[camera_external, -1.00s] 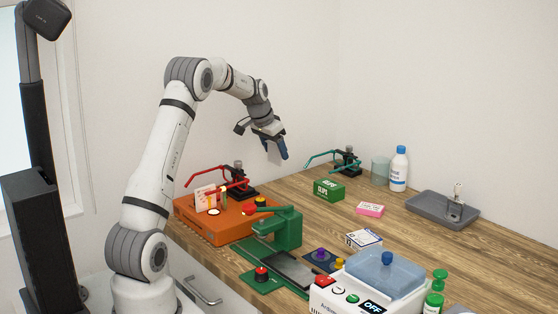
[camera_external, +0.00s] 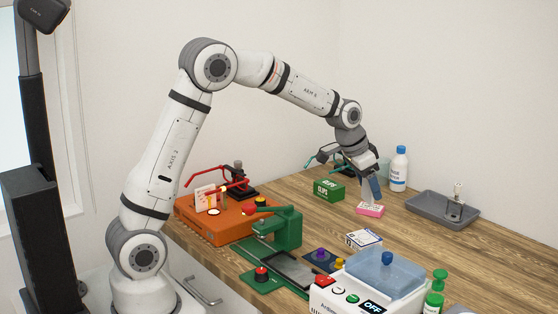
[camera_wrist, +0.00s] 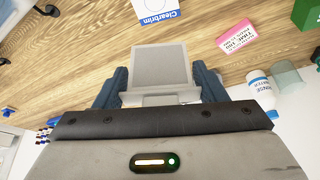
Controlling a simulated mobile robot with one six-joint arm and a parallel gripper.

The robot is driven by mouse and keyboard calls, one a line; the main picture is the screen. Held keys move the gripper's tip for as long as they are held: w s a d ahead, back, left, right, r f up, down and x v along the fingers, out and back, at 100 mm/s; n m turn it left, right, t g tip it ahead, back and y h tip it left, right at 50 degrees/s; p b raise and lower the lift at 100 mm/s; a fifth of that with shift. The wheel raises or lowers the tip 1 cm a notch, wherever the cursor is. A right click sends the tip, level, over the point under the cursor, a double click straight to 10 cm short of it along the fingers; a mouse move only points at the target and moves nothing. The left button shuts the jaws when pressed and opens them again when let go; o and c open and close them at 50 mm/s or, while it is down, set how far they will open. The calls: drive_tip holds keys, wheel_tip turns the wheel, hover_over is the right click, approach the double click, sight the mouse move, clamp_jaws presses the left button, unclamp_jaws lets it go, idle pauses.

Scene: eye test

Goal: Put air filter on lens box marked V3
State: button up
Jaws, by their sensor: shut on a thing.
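My gripper (camera_external: 372,188) is shut on a flat, light grey square panel (camera_wrist: 158,66), which looks like the air filter. The blue fingers (camera_wrist: 160,92) hold its near edge in the wrist view. A pink and white box (camera_external: 370,209) lies on the table, just below the gripper in the external view. In the wrist view the pink box (camera_wrist: 236,38) is right of the panel and apart from it. A white and blue box (camera_external: 364,239) lies nearer; in the wrist view this box (camera_wrist: 156,10) reads "Clearbrim". I cannot read V3 on either box.
A green box (camera_external: 328,190), a white bottle (camera_external: 399,170) and a grey tray (camera_external: 428,204) stand around the gripper. An orange case (camera_external: 215,228), a green press (camera_external: 285,228) and a white device with a blue lid (camera_external: 385,268) are nearer. Bare wood lies right of the pink box.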

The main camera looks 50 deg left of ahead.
wheel_tip(320, 180, down, 10)
drive_tip(key=shift+d+r+p, duration=0.1)
drive_tip(key=shift+p, duration=0.6)
drive_tip(key=shift+f, duration=0.2)
drive_tip(key=o, duration=1)
drive_tip(key=shift+r, duration=0.1)
drive_tip(key=shift+r, duration=0.1)
drive_tip(key=shift+s+r, duration=0.1)
drive_tip(key=shift+r, duration=0.15)
drive_tip(key=b+v, duration=0.2)
drive_tip(key=v, duration=0.9)
drive_tip(key=s+a+r+n, duration=0.1)
drive_tip(key=s+a, duration=0.2)
drive_tip(key=s, duration=0.7)
drive_tip(key=s+a+r+n+y, duration=0.1)
drive_tip(key=s+a+n, duration=0.1)
drive_tip(key=s, duration=0.8)
drive_tip(key=s+a+r+n+g, duration=0.1)
drive_tip(key=s+a, duration=0.3)
drive_tip(key=s, duration=0.7)
drive_tip(key=shift+r+y, duration=0.4)
